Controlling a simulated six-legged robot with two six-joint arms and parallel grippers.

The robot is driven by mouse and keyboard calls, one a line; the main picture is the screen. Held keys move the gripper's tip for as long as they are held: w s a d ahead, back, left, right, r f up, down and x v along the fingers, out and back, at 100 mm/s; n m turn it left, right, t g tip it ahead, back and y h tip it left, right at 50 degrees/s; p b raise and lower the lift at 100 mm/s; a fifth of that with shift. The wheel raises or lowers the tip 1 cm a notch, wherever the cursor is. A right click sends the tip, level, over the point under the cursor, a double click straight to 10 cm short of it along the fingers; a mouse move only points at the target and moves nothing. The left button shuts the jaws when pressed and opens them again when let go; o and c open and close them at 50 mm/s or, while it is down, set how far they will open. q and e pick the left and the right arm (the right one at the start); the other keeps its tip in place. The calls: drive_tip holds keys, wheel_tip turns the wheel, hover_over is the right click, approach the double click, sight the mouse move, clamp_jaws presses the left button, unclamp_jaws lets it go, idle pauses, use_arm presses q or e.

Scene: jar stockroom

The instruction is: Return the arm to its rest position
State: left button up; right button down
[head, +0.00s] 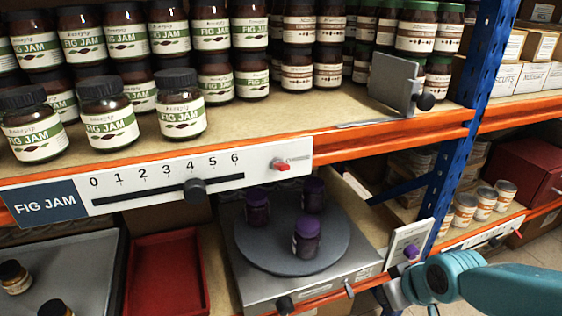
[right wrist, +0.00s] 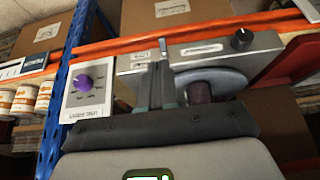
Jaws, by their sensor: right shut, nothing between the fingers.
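My right arm (head: 500,285) is teal and comes in from the right edge in the head view. Its gripper (head: 398,292) is low in that view, just below the white panel with a purple knob (head: 411,252). The gripper looks apart from the knob, but the gap is hard to judge. In the right wrist view the dark fingers (right wrist: 156,84) are together with nothing held, beside the same knob panel (right wrist: 90,88). My left gripper is not in view.
A grey turntable (head: 255,262) holds several purple-lidded jars left of the gripper. A blue upright (head: 470,120) and the orange shelf edge (head: 400,132) stand close above. Fig jam jars (head: 110,125) fill the upper shelf. A red tray (head: 165,280) lies lower left.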

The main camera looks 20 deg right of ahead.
drive_tip(key=a+f+m+g+y, duration=0.1)
drive_tip(key=a+f, duration=0.4)
drive_tip(key=f, duration=0.2)
drive_tip(key=a+f+g+y, duration=0.1)
drive_tip(key=a+f, duration=0.4)
drive_tip(key=f, duration=0.3)
drive_tip(key=s+a+f+m+g+y, duration=0.1)
drive_tip(key=s+a+f+g, duration=0.1)
drive_tip(key=s+a+f, duration=0.4)
drive_tip(key=s+a+f+m+g+y, duration=0.1)
drive_tip(key=s+a+f, duration=0.2)
drive_tip(key=s+f, duration=0.3)
wheel_tip(320, 180, up, 23)
drive_tip(key=p, duration=2.4)
drive_tip(key=shift+w+a+f+p, duration=0.2)
drive_tip(key=shift+w+p, duration=0.05)
drive_tip(key=shift+p, duration=0.1)
